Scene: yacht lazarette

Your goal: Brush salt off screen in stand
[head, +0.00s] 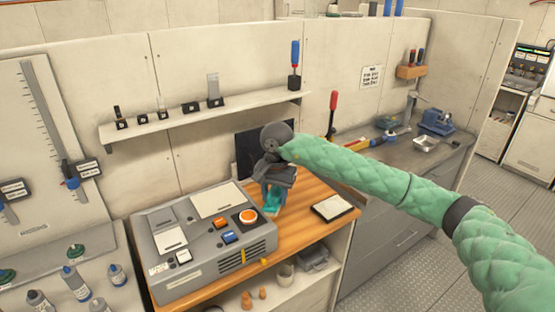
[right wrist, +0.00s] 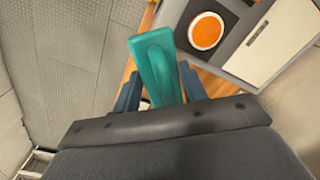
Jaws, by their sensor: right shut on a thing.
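My right gripper (head: 270,193) is above the wooden bench, beside the grey console. It is shut on a teal tool, likely the brush (head: 273,203), and its blue fingers hold the teal handle from both sides in the right wrist view (right wrist: 155,62). The brush's lower end is too small to make out. A dark upright panel, likely the screen (head: 249,151), stands at the back of the bench against the wall. My gripper and wrist cover part of it. Its stand and any salt on it cannot be made out. My left gripper is not in view.
The grey console (head: 185,262) with an orange button (head: 247,216) fills the bench's left. A flat white pad with dark edges (head: 332,207) lies to the right on the wooden bench (head: 300,216). A wall shelf (head: 200,116) holding small items runs above. Lower shelves hold pots.

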